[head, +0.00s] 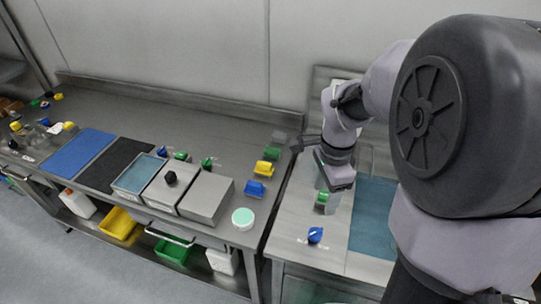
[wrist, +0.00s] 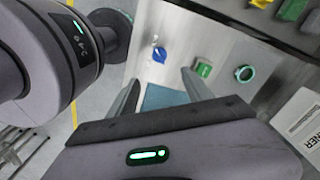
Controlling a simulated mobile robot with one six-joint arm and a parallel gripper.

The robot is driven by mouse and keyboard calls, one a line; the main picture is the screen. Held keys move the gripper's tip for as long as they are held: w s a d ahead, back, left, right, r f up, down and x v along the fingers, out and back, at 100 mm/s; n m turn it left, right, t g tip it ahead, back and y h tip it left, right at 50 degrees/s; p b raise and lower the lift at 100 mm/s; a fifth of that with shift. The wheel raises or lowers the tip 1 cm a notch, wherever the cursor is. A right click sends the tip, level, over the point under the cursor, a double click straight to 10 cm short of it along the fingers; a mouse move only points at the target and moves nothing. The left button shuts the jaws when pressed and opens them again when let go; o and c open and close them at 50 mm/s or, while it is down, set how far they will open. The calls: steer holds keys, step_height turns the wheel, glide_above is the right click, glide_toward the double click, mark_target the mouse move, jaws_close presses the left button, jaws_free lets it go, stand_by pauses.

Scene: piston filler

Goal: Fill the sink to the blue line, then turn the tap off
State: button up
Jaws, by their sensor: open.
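The sink (head: 372,222) at the right of the head view has a teal-blue surface inside; my arm covers part of it. The wrist view shows a piece of this sink (wrist: 163,97) between my fingers. I cannot make out a blue line or the water level. A blue knob (head: 315,235) sits on the steel top left of the sink, and it shows in the wrist view (wrist: 159,54). A green control (head: 321,198) sits farther back, also in the wrist view (wrist: 203,69). No tap spout can be told. My gripper (wrist: 161,78) is open and empty, above the sink's counter.
The left bench holds a grey box (head: 208,198), a water-filled tray (head: 135,176), yellow and blue blocks (head: 263,168) and a round pale-green lid (head: 243,217). A gap separates the two benches.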

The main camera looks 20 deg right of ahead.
mark_target(316, 233)
step_height(316, 233, down, 18)
steer(key=b, duration=0.7)
steer(key=shift+s+d+r, duration=0.1)
steer(key=shift+d+r, duration=0.05)
steer(key=shift+r, duration=0.1)
steer(key=shift+r, duration=0.1)
jaws_close()
